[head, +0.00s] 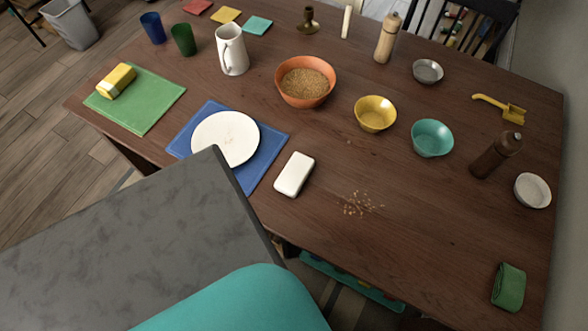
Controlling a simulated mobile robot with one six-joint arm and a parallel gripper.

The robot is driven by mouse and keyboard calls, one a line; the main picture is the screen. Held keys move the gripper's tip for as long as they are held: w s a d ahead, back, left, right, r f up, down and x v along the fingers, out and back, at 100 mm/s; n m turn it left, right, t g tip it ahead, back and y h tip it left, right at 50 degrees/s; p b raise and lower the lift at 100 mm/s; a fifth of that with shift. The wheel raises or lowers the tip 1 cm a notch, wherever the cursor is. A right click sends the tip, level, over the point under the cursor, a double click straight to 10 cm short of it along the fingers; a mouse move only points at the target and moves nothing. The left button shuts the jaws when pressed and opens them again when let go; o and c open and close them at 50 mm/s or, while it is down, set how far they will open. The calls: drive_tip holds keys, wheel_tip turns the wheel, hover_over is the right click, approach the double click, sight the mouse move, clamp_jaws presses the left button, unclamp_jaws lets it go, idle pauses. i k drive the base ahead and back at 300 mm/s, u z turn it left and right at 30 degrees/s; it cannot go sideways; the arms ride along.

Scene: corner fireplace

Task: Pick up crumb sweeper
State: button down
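A white block (294,174) with rounded edges lies flat on the brown wooden table (420,240), just right of the blue placemat (248,178). Scattered crumbs (360,204) lie on the table to its right. A yellow tool (503,107) with a thin handle and a broad, scoop-like end lies at the far right of the table. Either could be the crumb sweeper; I cannot tell for certain which. Both lie uncovered and nothing holds them. My gripper is not in view.
A white plate (226,138) rests on the blue placemat. A green roll (509,287) lies front right. The table's front middle is mostly clear.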

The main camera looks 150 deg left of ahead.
sight(292, 179)
drive_tip(key=z, duration=0.15)
drive_tip(key=k, duration=0.25)
drive_tip(key=u, duration=3)
drive_tip(key=k, duration=0.6)
drive_tip(key=u, duration=1.05)
